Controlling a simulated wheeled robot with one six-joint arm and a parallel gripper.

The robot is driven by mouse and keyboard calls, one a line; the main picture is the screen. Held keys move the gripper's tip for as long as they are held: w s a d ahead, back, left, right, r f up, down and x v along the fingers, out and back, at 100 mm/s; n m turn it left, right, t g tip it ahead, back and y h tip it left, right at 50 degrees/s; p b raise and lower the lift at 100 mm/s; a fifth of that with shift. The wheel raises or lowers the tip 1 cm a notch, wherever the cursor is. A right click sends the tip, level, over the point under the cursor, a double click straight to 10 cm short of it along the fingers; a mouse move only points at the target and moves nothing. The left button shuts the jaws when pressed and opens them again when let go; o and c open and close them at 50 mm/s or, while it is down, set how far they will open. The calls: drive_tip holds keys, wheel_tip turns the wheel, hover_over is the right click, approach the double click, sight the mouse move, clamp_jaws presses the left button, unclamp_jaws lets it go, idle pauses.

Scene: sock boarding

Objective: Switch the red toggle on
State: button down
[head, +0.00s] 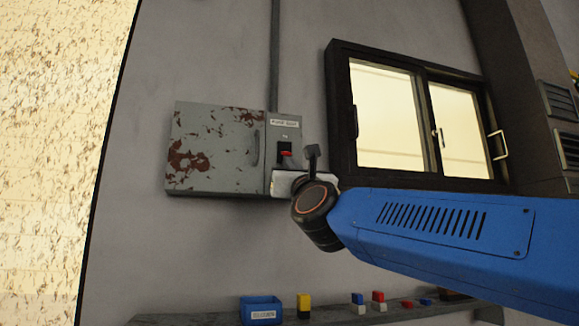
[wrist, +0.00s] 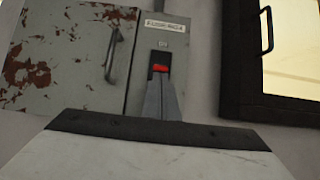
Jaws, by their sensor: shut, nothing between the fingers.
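The red toggle (head: 286,153) sits in a black switch plate on the narrow grey panel right of the rusty cabinet door. In the wrist view the red toggle (wrist: 160,68) shows as a short red bar, with a small mark, seemingly "ON", above the switch. My gripper (wrist: 160,80) is shut and empty, its fingertips just below the toggle. In the head view my gripper (head: 288,162) is also right under it, partly hidden by my wrist. I cannot tell whether the tips touch the toggle, or clearly which way it is tipped.
The grey cabinet (head: 215,148) has a handle (wrist: 113,52) left of the switch. A dark-framed window (head: 385,115) stands close on the right. A shelf (head: 225,319) below holds a blue bin (head: 261,304) and several coloured blocks. A conduit (head: 275,60) runs up the wall.

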drive_tip(key=shift+s+r, duration=0.15)
drive_tip(key=shift+s+d+r, duration=0.1)
drive_tip(key=shift+s+r, duration=0.2)
drive_tip(key=shift+r, duration=0.25)
drive_tip(key=shift+s+d+r, duration=0.1)
drive_tip(key=shift+s+r, duration=0.15)
drive_tip(key=shift+r, duration=0.3)
drive_tip(key=shift+s, duration=0.1)
